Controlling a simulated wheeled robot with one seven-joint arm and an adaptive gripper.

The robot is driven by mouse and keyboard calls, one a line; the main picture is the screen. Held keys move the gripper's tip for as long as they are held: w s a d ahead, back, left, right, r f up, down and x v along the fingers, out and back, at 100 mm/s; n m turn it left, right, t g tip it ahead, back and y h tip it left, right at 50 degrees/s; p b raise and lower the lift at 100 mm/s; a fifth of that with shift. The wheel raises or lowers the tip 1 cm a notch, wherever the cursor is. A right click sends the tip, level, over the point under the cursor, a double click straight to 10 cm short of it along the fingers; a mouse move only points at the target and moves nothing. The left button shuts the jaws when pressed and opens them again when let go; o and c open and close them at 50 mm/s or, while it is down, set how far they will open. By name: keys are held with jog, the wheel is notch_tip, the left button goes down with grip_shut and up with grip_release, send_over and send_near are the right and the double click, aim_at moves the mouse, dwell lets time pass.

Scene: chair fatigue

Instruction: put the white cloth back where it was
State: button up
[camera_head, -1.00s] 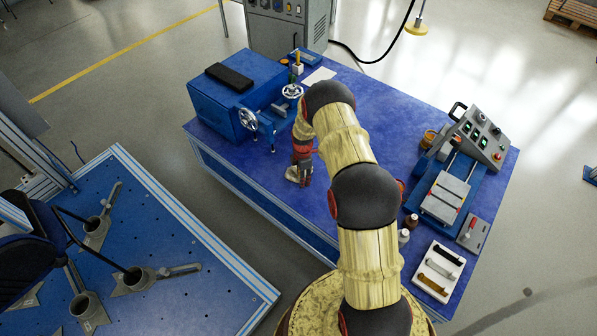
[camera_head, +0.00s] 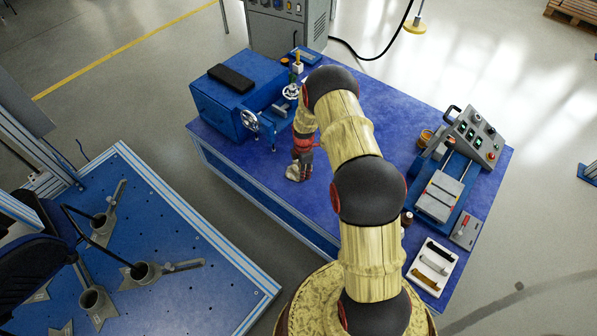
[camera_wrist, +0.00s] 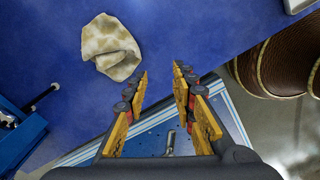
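The white cloth (camera_head: 294,173), crumpled and stained yellowish, lies on the blue table near its front edge. In the wrist view the cloth (camera_wrist: 112,47) is bunched on the blue tabletop, to the upper left of my fingers and not between them. My gripper (camera_wrist: 163,72) is open, with an empty gap between its two orange fingers. In the head view my gripper (camera_head: 303,165) points down just beside the cloth and partly covers it. I cannot tell its exact height above the table.
A blue vise-like machine (camera_head: 245,85) with handwheels stands at the table's left end. A test device (camera_head: 440,190), small bottles and a white tray (camera_head: 436,268) are on the right. A blue platform (camera_head: 190,240) with chair legs is at left. The table's middle is partly hidden by my arm.

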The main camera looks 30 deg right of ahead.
jog(key=w+f, duration=0.1)
jog(key=w, duration=0.2)
jog(key=w+f, duration=0.1)
jog(key=w, duration=0.3)
jog(key=w+d+f, duration=0.1)
jog(key=w, duration=0.2)
jog(key=shift+w+d, duration=0.1)
jog(key=shift+w, duration=0.3)
grip_shut()
jog(key=shift+w+f, duration=0.3)
jog(key=shift+f, duration=1.15)
notch_tip(320, 180, down, 5)
jog(key=b, duration=0.4)
jog(key=shift+r, duration=0.3)
notch_tip(320, 180, up, 9)
jog(key=p, duration=0.4)
